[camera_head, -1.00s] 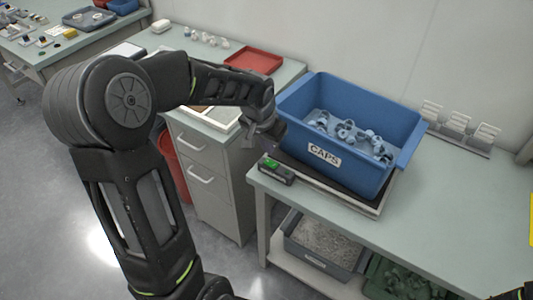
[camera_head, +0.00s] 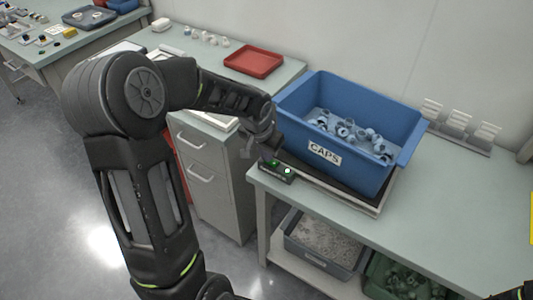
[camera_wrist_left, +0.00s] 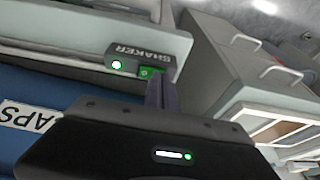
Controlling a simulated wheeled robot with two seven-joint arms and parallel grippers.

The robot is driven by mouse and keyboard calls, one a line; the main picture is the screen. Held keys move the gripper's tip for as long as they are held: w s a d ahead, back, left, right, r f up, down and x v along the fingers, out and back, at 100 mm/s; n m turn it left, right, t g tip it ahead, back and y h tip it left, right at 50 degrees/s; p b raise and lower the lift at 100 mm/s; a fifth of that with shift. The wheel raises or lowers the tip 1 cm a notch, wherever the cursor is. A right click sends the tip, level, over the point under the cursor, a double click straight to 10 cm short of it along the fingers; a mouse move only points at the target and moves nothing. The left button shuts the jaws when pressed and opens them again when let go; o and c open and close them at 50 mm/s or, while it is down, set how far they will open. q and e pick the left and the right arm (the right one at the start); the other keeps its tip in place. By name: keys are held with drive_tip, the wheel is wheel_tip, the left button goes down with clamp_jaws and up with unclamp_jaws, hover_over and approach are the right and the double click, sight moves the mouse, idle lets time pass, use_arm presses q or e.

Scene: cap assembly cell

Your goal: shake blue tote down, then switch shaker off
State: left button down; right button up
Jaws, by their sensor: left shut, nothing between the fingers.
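The blue tote (camera_head: 345,172), labelled CAPS, stands upright on the shaker plate (camera_head: 345,198) on the bench. Grey-blue caps (camera_head: 350,133) lie loose in it, heaped unevenly, with bare floor toward the back left. The shaker's control box (camera_head: 278,173) sits at the plate's left front corner; its round lamp is lit. It also shows in the left wrist view (camera_wrist_left: 137,62), with a lit lamp and a green rocker switch (camera_wrist_left: 152,72). My left gripper (camera_wrist_left: 161,98) is shut and empty, its tips at the switch; contact cannot be told. My right gripper is not visible.
A drawer cabinet (camera_head: 215,180) and a red tray (camera_head: 253,62) stand to the left. Grey stands (camera_head: 462,130) are behind right of the tote. Bins (camera_head: 325,250) fill the lower shelf.

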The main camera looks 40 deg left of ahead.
sight(272, 163)
use_arm(q)
drive_tip(key=shift+d+f, duration=0.1)
drive_tip(key=shift+d, duration=0.35)
drive_tip(key=shift+d+r+b, duration=0.25)
drive_tip(key=shift+d+b, duration=0.05)
drive_tip(key=shift+d, duration=0.05)
drive_tip(key=shift+r, duration=0.1)
drive_tip(key=r+p, duration=0.1)
drive_tip(key=r, duration=0.1)
drive_tip(key=r+p, duration=0.2)
drive_tip(key=shift+w+d+r, duration=0.1)
drive_tip(key=shift+d+r, duration=0.1)
drive_tip(key=shift+r, duration=0.05)
drive_tip(key=b+v, duration=0.1)
drive_tip(key=v, duration=0.8)
drive_tip(key=shift+r, duration=0.1)
